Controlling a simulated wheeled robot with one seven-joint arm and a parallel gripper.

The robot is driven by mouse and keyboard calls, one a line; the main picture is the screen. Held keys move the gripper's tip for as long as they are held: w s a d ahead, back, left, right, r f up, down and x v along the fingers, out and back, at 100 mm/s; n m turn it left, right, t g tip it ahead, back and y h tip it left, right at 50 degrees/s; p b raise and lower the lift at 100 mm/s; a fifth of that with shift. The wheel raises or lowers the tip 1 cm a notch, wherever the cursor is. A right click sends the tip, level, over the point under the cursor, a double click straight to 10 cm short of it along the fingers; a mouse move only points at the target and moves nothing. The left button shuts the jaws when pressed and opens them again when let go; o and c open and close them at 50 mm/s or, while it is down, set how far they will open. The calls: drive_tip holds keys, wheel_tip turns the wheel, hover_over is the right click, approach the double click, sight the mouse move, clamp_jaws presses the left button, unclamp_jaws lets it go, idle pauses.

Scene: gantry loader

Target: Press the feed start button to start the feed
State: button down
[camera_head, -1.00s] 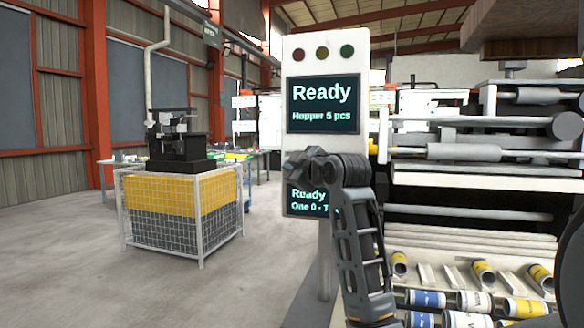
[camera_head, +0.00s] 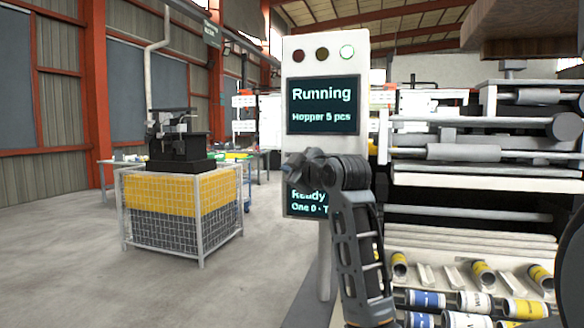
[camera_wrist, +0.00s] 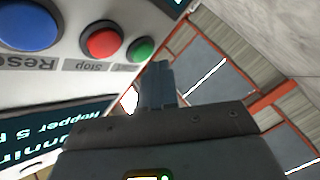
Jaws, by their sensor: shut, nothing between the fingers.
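The control panel (camera_head: 320,60) stands in the middle of the head view. Its upper screen (camera_head: 323,104) reads "Running" and "Hopper 5 pcs". The green lamp (camera_head: 347,51) at the top is lit. In the wrist view the panel is upside down, with a green button (camera_wrist: 139,49), a red stop button (camera_wrist: 103,42) and a blue reset button (camera_wrist: 28,24). The green button's label is partly hidden. My gripper (camera_wrist: 160,70) is shut and empty, its tips close beside the green button; I cannot tell if they touch. My arm hides the buttons in the head view.
A lower screen (camera_head: 300,201), partly covered by my arm, reads "Ready". A machine with rollers (camera_head: 480,150) and several cans fills the right side. A wire-mesh crate (camera_head: 182,215) stands on the left, with open floor around it.

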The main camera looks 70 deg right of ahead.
drive_tip(key=shift+a, duration=0.25)
drive_tip(key=a, duration=0.2)
drive_tip(key=a+p, duration=0.1)
drive_tip(key=a, duration=0.1)
drive_tip(key=shift+s+a, duration=0.2)
drive_tip(key=shift+a, duration=0.2)
idle(0.9)
drive_tip(key=w+a+f+m+y, duration=0.1)
drive_tip(key=w+a+f+y, duration=0.15)
drive_tip(key=a+f, duration=0.9)
drive_tip(key=s+a+f+t+y, duration=0.1)
drive_tip(key=s+a+f, duration=0.2)
drive_tip(key=a+f, duration=0.3)
drive_tip(key=s+a+f+m+y, duration=0.1)
drive_tip(key=s+a+f, duration=0.1)
drive_tip(key=a+f, duration=0.35)
drive_tip(key=s+a+f+t+y, duration=0.1)
drive_tip(key=s+a+f, duration=0.2)
drive_tip(key=a+f, duration=0.3)
drive_tip(key=s+a+y, duration=0.2)
drive_tip(key=s+a, duration=0.4)
drive_tip(key=s, duration=0.5)
drive_tip(key=s+a+y, duration=0.3)
drive_tip(key=s+a, duration=0.3)
drive_tip(key=s, duration=0.4)
drive_tip(key=shift+s+f, duration=0.35)
